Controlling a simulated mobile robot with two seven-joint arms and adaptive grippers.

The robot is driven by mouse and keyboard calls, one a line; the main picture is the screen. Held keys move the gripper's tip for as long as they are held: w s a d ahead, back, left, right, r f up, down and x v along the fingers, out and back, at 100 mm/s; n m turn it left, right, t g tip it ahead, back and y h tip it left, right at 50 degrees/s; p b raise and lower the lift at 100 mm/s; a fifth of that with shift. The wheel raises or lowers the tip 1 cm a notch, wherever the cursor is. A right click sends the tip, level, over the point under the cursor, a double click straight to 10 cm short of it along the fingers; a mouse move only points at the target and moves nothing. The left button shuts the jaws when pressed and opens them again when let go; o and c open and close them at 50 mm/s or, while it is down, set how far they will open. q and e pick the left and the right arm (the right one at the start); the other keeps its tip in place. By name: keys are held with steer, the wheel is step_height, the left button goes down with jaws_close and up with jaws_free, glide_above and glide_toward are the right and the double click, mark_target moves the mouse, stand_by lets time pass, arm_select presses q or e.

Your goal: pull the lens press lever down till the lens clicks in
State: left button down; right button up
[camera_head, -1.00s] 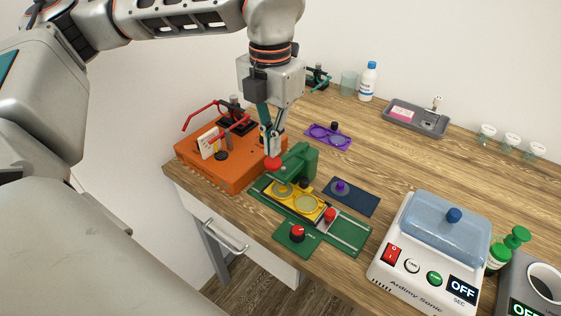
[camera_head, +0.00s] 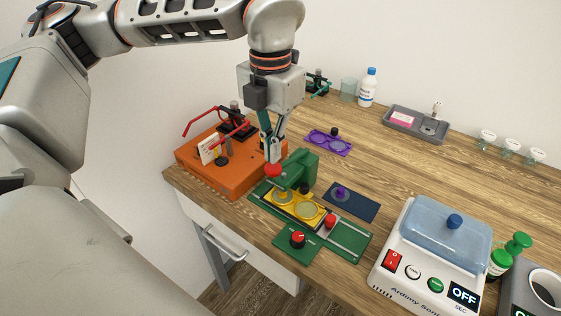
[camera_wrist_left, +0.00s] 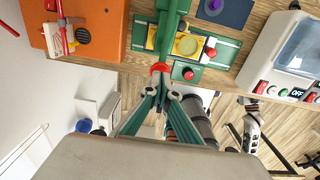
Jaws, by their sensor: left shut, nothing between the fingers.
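The green lens press (camera_head: 303,168) stands on its green base on the table. Its lever ends in a red ball knob (camera_head: 273,171), on the press's left side. My left gripper (camera_head: 273,158) points down with its fingers shut and empty, its tips right at the top of the knob. The left wrist view also shows the knob (camera_wrist_left: 160,68) just beyond the fingertips. A yellow frame holder (camera_head: 298,205) with two round lens places lies on the base, one under the press head. Whether a lens is seated there is too small to tell. My right gripper is not in view.
An orange box (camera_head: 235,181) with red glasses stands left of the press. A red dial (camera_head: 297,239) and a red knob (camera_head: 331,221) sit near the front. A dark blue mat (camera_head: 362,206) lies to the right, then a white ultrasonic cleaner (camera_head: 409,274). The table behind is mostly free.

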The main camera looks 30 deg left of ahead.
mark_target(273, 166)
arm_select(q)
steer(key=shift+f+b, duration=1.9)
steer(key=shift+f, duration=1)
stand_by(1.3)
steer(key=shift+r, duration=0.1)
stand_by(0.4)
steer(key=shift+r+p, duration=1.4)
steer(key=shift+r, duration=0.4)
steer(key=shift+r+p, duration=1.75)
steer(key=shift+r, duration=0.8)
steer(key=shift+f, duration=0.1)
